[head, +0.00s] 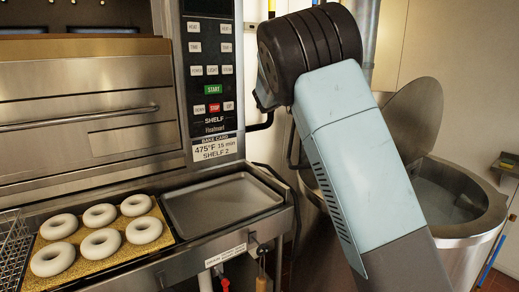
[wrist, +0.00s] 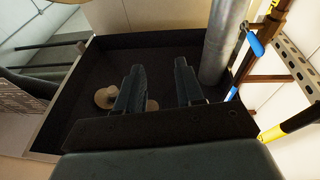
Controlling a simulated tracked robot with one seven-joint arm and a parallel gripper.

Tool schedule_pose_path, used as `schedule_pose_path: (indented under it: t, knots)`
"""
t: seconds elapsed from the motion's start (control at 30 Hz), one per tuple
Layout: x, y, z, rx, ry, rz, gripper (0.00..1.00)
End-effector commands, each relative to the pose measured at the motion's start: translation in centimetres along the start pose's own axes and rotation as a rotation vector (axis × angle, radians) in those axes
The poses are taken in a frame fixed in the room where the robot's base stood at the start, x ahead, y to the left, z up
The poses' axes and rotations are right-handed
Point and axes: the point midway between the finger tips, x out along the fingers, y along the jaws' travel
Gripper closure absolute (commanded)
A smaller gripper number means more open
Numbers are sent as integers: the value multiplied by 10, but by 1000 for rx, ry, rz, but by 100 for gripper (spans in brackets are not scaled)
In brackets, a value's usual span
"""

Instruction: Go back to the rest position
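My arm, pale blue with a black joint on top, stands in front of the kettle in the head view; my gripper is out of that view. In the wrist view my gripper (wrist: 160,66) has its two dark fingers well apart, with nothing seen held between them. It faces a dark, box-like recess (wrist: 85,70). A small round tan shape (wrist: 106,97) shows beyond the left finger; I cannot tell what it is. A second tan spot is partly hidden behind that finger.
Several pale bagels (head: 100,243) lie on a tan board (head: 90,268) at lower left. An empty metal tray (head: 220,203) is beside it, below the oven panel (head: 212,75). The steel kettle (head: 470,228) stands right, lid (head: 417,115) raised. A pipe (wrist: 223,40) runs close by the gripper.

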Motion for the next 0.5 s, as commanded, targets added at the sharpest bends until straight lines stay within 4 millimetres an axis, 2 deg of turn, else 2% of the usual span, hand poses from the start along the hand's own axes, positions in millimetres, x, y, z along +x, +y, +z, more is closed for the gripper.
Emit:
schedule_pose_path:
  t: [0.27, 0.4, 0.5]
  knots:
    - [34, 66, 37, -113, -242, 49, 63]
    - [44, 116, 63, -193, -433, 50, 63]
    - [44, 151, 81, -246, -568, 29, 63]
